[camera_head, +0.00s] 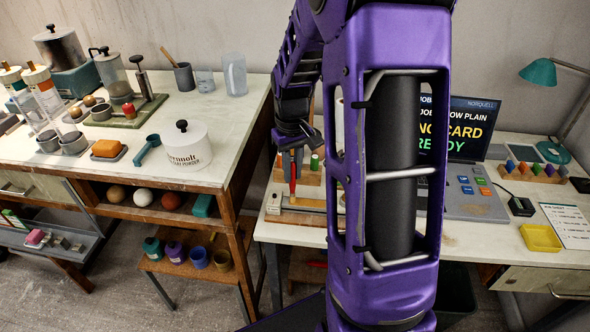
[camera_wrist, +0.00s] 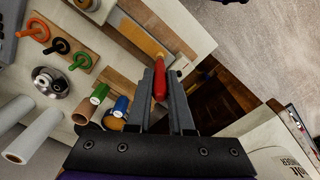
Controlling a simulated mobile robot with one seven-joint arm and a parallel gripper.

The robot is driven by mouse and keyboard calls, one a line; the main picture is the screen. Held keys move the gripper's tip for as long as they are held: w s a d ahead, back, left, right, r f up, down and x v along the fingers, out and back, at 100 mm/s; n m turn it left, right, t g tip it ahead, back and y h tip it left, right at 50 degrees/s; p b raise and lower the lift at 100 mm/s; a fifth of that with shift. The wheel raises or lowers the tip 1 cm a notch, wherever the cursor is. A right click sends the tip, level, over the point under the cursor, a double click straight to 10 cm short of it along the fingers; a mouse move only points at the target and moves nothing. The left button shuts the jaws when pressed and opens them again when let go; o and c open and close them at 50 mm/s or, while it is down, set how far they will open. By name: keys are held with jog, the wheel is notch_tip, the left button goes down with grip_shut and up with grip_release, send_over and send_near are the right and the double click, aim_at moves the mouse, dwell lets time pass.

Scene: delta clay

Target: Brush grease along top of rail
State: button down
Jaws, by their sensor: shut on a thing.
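A brush with a red handle (camera_head: 293,172) hangs roughly upright below my gripper (camera_head: 294,143), which is shut on it. In the wrist view the red handle (camera_wrist: 159,82) shows between the fingers of my gripper (camera_wrist: 161,76), with a small orange part beyond it. A long narrow strip on a wooden board (camera_head: 304,204), which looks like the rail, lies on the bench below the brush. The wrist view shows this long strip (camera_wrist: 165,32) near the brush's far end. I cannot tell whether the bristles touch it. My arm hides part of the bench.
Small bottles with green (camera_wrist: 100,92) and blue (camera_wrist: 121,104) caps stand near the gripper. Rings on a board (camera_wrist: 62,47) and white rolls (camera_wrist: 33,136) lie beyond. A white bench (camera_head: 185,120) with a canister (camera_head: 188,150) stands at left. A yellow tray (camera_head: 541,238) is at right.

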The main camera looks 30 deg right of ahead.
notch_tip(320, 180, up, 8)
jog(key=a+p, duration=0.1)
jog(key=p, duration=0.5)
jog(key=shift+w, duration=0.4)
